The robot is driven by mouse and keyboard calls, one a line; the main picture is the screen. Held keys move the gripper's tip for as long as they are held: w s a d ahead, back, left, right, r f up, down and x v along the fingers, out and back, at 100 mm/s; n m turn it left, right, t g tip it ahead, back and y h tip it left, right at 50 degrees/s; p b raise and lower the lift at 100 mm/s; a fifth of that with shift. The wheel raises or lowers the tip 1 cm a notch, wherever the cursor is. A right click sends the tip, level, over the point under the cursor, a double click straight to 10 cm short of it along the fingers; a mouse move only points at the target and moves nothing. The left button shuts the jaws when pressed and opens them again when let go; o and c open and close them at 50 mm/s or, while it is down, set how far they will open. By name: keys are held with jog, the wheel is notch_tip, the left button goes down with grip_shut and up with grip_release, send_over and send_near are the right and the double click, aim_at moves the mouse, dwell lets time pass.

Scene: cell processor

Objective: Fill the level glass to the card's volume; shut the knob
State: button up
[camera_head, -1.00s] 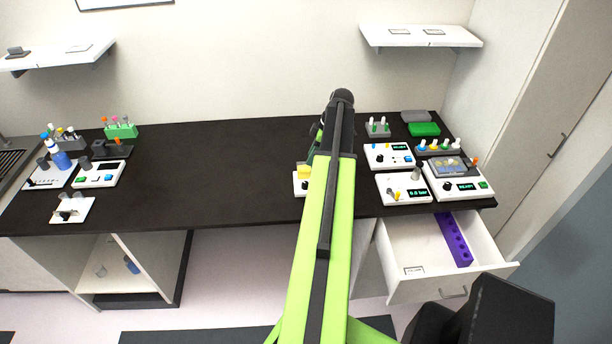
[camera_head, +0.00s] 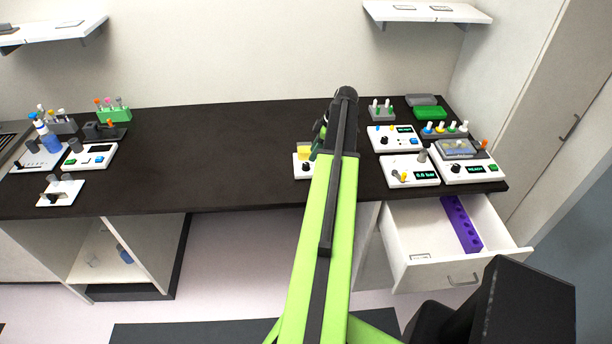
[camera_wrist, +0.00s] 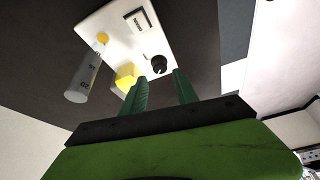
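The white level-glass unit (camera_wrist: 120,35) fills the top of the wrist view; in the head view my arm mostly hides it (camera_head: 302,172). It carries a grey graduated glass (camera_wrist: 82,80) with a yellow piece at its base end, a yellow block (camera_wrist: 127,75), a black knob (camera_wrist: 158,64) and a small framed panel (camera_wrist: 139,20) whose text I cannot read. The liquid level in the glass cannot be made out. My gripper (camera_wrist: 164,78) is open. Its two green fingers are apart, with the knob showing between and beyond their tips; contact cannot be told.
Several white instruments (camera_head: 412,172) and racks stand at the right of the dark bench (camera_head: 230,150). An open drawer (camera_head: 420,245) with a purple rack (camera_head: 461,225) juts out below. More devices (camera_head: 92,156) stand at the left. The bench middle is clear.

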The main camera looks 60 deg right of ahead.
aim_at(307, 164)
jog(key=b+x, duration=0.4)
jog(key=x, duration=0.2)
jog(key=shift+s+f, duration=0.1)
jog(key=shift+a+f+b, duration=0.1)
jog(key=shift+f+b, duration=0.1)
jog(key=shift+b, duration=0.1)
jog(key=shift+r, duration=0.1)
